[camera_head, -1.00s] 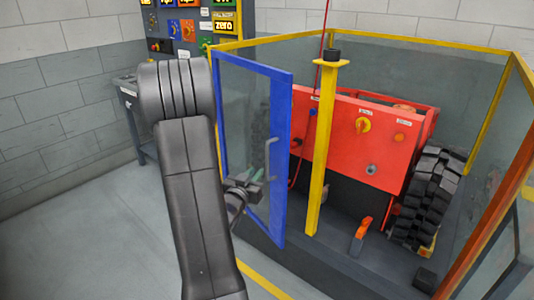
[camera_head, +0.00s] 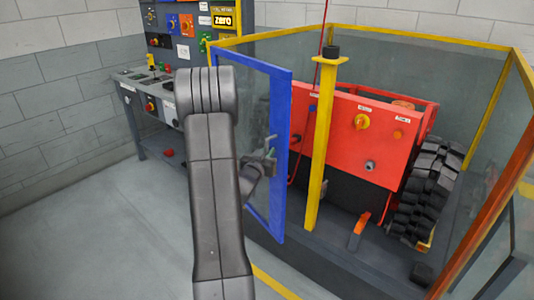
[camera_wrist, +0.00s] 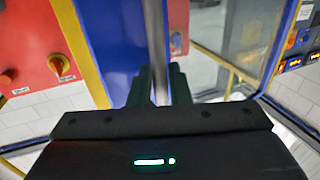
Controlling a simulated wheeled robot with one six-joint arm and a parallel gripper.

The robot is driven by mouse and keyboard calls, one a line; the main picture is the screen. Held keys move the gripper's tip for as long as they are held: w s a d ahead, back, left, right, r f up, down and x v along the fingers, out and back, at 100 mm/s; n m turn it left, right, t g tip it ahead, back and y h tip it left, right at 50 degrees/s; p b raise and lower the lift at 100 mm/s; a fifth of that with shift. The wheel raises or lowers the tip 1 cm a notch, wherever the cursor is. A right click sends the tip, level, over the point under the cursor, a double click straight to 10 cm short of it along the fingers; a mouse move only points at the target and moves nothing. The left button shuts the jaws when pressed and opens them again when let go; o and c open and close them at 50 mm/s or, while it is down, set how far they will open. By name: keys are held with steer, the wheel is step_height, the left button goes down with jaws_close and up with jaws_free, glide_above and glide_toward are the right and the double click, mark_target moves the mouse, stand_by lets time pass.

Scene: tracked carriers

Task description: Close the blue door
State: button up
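The blue door (camera_head: 279,172) is a blue frame with a clear pane. It stands ajar at the left side of the yellow-framed enclosure, with its handle edge apart from the yellow post. Its grey vertical handle (camera_head: 269,146) is on that edge; in the wrist view the handle (camera_wrist: 155,40) crosses in front of the blue frame (camera_wrist: 112,35). My gripper (camera_head: 262,164) is at the handle. In the wrist view my gripper's dark green fingers (camera_wrist: 160,86) lie on either side of the bar. Whether they press on it cannot be made out. My arm hides part of the door's left side.
A yellow post (camera_head: 322,150) with a black cap stands just right of the door. A red machine panel (camera_head: 345,130) and a black track (camera_head: 428,190) are inside the enclosure. A control bench (camera_head: 150,110) stands back left. The floor (camera_head: 100,235) at left is clear.

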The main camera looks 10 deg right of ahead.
jaws_close()
steer(key=w+d+b, duration=0.4)
steer(key=w+d, duration=0.2)
steer(key=d, duration=0.6)
steer(key=shift+d+r+b, duration=0.2)
steer(key=shift+r+b, duration=0.05)
steer(key=shift+b, duration=0.05)
steer(key=shift+w, duration=0.1)
jaws_free()
steer(key=shift+d, duration=0.15)
steer(key=shift+f, duration=0.15)
